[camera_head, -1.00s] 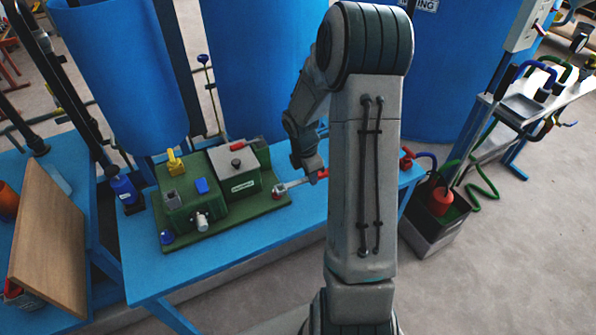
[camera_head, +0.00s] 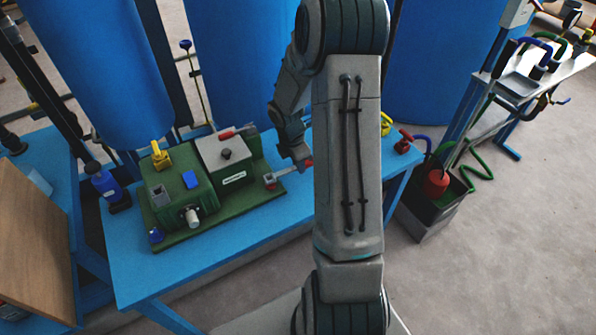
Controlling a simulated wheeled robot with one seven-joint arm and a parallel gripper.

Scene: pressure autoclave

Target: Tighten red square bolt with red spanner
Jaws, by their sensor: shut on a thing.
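My gripper (camera_head: 303,164) is beside the right end of the green machine and shut on the spanner (camera_head: 289,174), a grey tool with a red handle. The spanner's head (camera_head: 270,181) points left and lies over the right edge of the machine's green base plate (camera_head: 240,209). A small red patch shows at the head, which may be the red square bolt; I cannot tell whether the head is around it or beside it. My fingers are small and partly hidden by my wrist.
The machine stands on a blue table (camera_head: 250,231). It carries a grey box (camera_head: 222,150) with a red lever (camera_head: 232,132), a yellow part (camera_head: 160,155) and a blue block (camera_head: 190,179). A blue bottle (camera_head: 104,184) stands left. Blue tanks (camera_head: 242,60) rise behind.

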